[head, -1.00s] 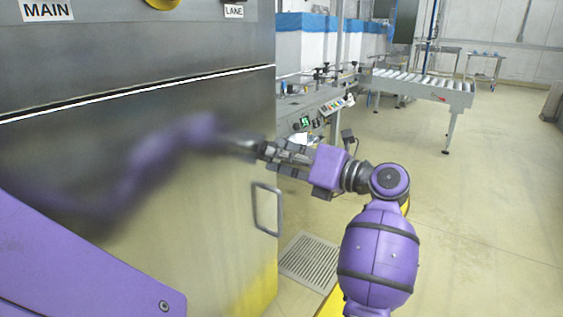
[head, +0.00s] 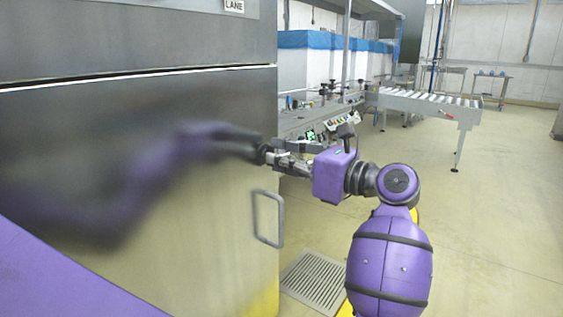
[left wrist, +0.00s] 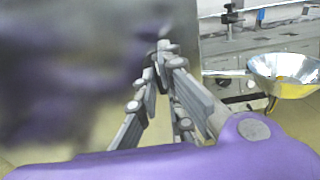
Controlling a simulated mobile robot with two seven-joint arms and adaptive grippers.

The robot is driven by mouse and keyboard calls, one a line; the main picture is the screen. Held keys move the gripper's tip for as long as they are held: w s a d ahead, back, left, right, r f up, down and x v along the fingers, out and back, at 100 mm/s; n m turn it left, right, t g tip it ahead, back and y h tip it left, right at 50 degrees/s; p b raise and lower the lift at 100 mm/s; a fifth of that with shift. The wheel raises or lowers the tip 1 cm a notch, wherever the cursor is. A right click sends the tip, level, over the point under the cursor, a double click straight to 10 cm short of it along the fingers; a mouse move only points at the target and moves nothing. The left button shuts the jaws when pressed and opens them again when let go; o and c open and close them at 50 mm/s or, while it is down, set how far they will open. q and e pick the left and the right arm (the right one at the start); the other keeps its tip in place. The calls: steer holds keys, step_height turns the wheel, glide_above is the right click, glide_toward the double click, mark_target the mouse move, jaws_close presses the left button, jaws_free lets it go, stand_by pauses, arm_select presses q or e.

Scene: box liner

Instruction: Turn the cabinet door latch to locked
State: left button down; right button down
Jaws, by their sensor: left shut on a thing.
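The cabinet door (head: 200,235) is a shiny metal panel on the left of the head view. The latch (head: 262,154) shows as a small dark piece near its right edge, above the handle. My left gripper (head: 274,157) reaches it from the right, its fingers shut on the latch. In the left wrist view my fingers (left wrist: 163,52) converge against the blurry reflective door (left wrist: 70,60); they largely hide the latch, so its angle cannot be read. My right gripper is not in view.
A metal loop handle (head: 280,220) sits on the door below the latch. A bench with controls (head: 320,125) and a roller conveyor (head: 425,104) stand behind. A floor grate (head: 314,280) lies beside the cabinet. The floor at right is clear.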

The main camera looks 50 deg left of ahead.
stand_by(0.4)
arm_select(q)
steer(key=c, duration=1.9)
jaws_free()
steer(key=shift+o, duration=0.2)
steer(key=v, duration=1.2)
